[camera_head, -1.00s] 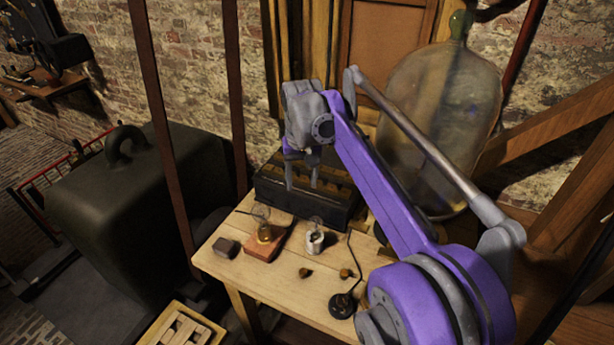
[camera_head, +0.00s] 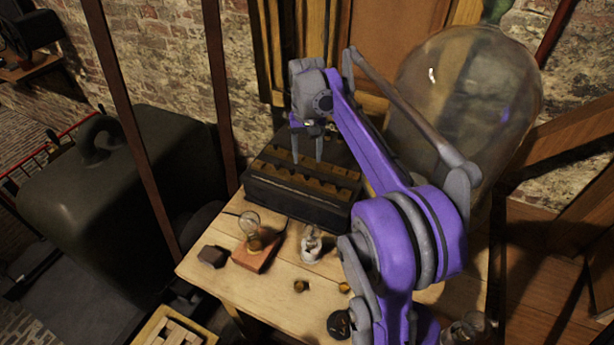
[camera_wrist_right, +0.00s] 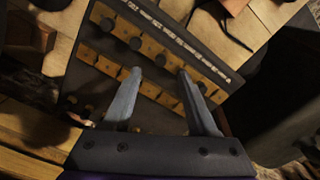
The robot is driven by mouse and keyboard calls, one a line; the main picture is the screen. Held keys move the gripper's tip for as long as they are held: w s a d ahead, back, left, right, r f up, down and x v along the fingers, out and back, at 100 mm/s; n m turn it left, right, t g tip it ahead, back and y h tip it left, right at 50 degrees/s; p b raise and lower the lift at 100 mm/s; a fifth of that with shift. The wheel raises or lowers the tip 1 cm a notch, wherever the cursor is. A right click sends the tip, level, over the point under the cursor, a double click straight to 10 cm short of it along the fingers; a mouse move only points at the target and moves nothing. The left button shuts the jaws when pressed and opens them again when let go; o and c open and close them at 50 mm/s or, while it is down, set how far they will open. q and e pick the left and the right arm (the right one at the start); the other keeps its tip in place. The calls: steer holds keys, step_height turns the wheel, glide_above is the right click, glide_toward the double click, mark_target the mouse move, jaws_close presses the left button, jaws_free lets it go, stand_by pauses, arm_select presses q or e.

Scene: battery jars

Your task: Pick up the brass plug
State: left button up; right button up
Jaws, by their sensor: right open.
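Two small brass-coloured pieces lie on the wooden table, a left one (camera_head: 300,286) and a right one (camera_head: 344,287). I cannot tell which is the brass plug. A dark box (camera_head: 300,202) with brass strips and round dark knobs stands at the table's back; its top also shows in the right wrist view (camera_wrist_right: 160,58). My right gripper (camera_head: 307,160) is open and empty, pointing down above this box, and its two fingers are apart in the right wrist view (camera_wrist_right: 159,72). It is behind the small pieces, well away from them. My left gripper is not in view.
A glass bulb on a reddish block (camera_head: 256,257), a dark small block (camera_head: 213,256) and a whitish jar (camera_head: 311,246) stand on the table (camera_head: 275,300). A dark round object (camera_head: 339,324) lies near the front. A large glass vessel (camera_head: 465,100) stands at the back right.

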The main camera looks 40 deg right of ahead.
mark_target(307, 173)
step_height(307, 173, down, 6)
steer(key=shift+r, duration=0.15)
jaws_close()
stand_by(0.4)
